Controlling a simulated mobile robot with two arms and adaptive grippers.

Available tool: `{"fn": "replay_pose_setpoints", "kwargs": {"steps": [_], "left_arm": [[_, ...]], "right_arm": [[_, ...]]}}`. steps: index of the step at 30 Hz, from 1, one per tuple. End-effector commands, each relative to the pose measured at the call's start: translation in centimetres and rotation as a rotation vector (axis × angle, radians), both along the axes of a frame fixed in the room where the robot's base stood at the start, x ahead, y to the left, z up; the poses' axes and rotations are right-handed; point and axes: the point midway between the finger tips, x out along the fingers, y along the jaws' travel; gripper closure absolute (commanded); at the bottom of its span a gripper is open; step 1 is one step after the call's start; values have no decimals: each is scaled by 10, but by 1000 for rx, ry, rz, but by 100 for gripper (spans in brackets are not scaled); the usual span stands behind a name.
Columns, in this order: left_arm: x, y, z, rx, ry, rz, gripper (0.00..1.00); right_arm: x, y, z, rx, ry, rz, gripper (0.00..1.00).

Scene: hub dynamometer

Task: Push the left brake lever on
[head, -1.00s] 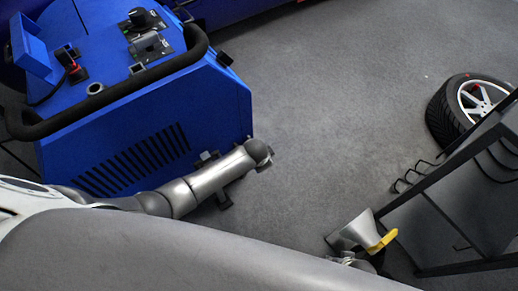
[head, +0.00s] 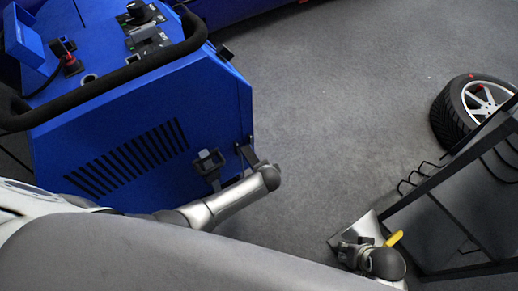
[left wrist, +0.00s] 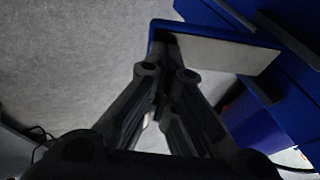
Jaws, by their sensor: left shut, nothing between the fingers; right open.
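The blue machine (head: 130,120) stands at the left of the head view. Two dark lever-like fittings show at its lower right side, a square-headed one (head: 208,162) and a thinner one (head: 247,153); I cannot tell for sure which is the left brake lever. My left arm covers the area just below them. In the left wrist view my left gripper (left wrist: 168,72) is shut and empty, beside a blue-edged part with a pale flat face (left wrist: 215,58); contact cannot be told. My right gripper (head: 352,252) is open, low in the head view, far from the machine.
A black rack (head: 440,205) with hooks stands at the right, near a tyre on a white rim (head: 480,100). A silver sheet-like piece (head: 357,230) and a yellow piece (head: 394,238) show by my right gripper. The grey floor (head: 320,110) between is clear.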

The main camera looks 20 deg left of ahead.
Motion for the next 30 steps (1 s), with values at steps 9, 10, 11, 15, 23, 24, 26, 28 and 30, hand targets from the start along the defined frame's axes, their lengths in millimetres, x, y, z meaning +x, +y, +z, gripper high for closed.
{"fn": "replay_pose_setpoints", "kwargs": {"steps": [9, 10, 11, 15, 23, 24, 26, 28, 30], "left_arm": [[0, 2, -2, 2, 1, 1, 100], [0, 2, -2, 2, 1, 1, 100], [0, 3, -2, 2, 1, 1, 100], [0, 3, -2, 2, 1, 1, 100], [-9, -1, 11, 0, -1, 1, 100], [-11, -2, 15, 0, -1, 1, 100], [-15, -4, 22, -1, -1, 0, 100], [-19, -6, 30, -3, -2, 0, 100], [-24, -8, 38, -2, -2, 0, 100]], "right_arm": [[0, 0, 1, 0, 1, 0, 58], [0, 0, 1, 0, 1, 0, 58], [0, 0, 1, 0, 1, 0, 58], [0, 0, 0, -1, 0, 0, 58], [0, 0, 1, 0, 0, 0, 58], [0, 0, 1, 0, 0, 0, 58], [0, 0, 1, 0, 0, 0, 58], [0, 0, 1, 0, 0, 0, 58], [0, 0, 1, 0, 0, 0, 58]]}}
